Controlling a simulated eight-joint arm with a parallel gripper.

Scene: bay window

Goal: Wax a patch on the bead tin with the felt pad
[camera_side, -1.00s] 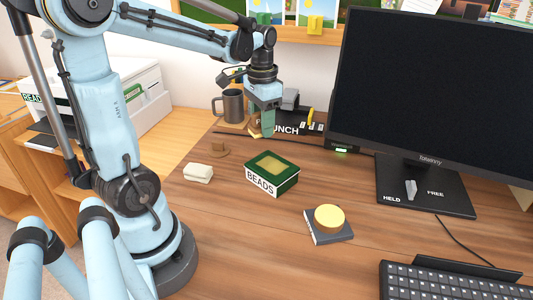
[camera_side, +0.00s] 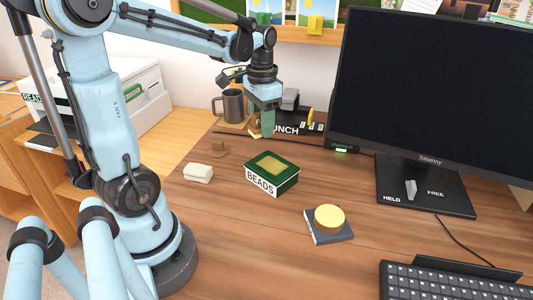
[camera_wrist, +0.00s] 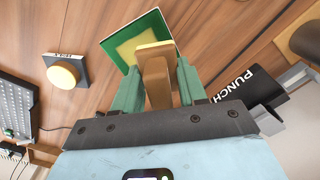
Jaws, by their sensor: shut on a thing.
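The bead tin (camera_side: 271,181) is a green box with a white BEADS label. It stands on the desk with a yellowish square patch on its top. The tin also shows in the wrist view (camera_wrist: 115,52). My gripper (camera_side: 267,134) is above the desk, behind the tin and apart from it. In the wrist view my gripper (camera_wrist: 155,85) is shut on the wooden grip of the felt pad (camera_wrist: 157,82). The pad's wider tan end faces away from the camera, overlapping the tin's edge in that view. The side view mostly hides the pad.
A yellow disc (camera_side: 329,217) sits on a dark slab (camera_side: 318,238) at front right. A mug (camera_side: 231,104), the PUNCH (camera_side: 290,128) and a monitor (camera_side: 440,85) stand behind. Desk around the tin is clear.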

